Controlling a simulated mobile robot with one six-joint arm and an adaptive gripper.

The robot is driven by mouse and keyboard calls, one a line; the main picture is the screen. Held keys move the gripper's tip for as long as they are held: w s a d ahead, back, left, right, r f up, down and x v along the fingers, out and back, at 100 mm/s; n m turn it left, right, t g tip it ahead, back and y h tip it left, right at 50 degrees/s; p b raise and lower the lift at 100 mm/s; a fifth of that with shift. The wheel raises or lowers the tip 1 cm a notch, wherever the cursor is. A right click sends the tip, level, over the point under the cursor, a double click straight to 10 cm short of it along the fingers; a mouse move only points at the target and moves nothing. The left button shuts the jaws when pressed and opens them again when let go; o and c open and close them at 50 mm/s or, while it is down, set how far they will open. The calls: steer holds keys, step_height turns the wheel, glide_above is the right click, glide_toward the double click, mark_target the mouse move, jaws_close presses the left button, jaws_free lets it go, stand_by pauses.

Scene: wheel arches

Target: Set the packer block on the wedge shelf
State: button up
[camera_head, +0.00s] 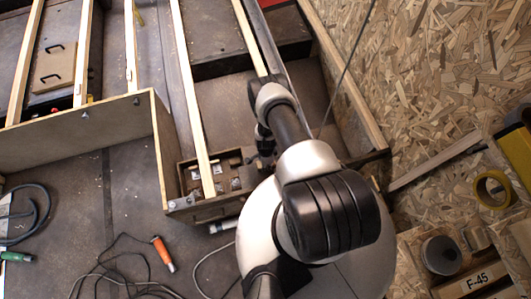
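My arm reaches up the middle of the view and bends back at a wrist joint. My gripper (265,148) appears as a small dark shape below that joint, partly hidden by my own arm. It is near the right end of a wooden box, and I cannot tell whether its fingers are open or shut or hold anything. I cannot make out the packer block for certain. I cannot tell which surface is the wedge shelf.
The wooden box (180,203) holds small metal pieces. Wooden battens (190,85) run across the dark floor. An orange-handled tool (163,253) and cables lie at lower left. Yellow tape (492,189) and an F-45 label (477,281) are at right, by chipboard (430,85).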

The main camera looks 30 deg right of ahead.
steer(key=shift+f, duration=0.1)
steer(key=shift+f, duration=0.15)
steer(key=o, duration=1.2)
steer(key=shift+c, duration=0.2)
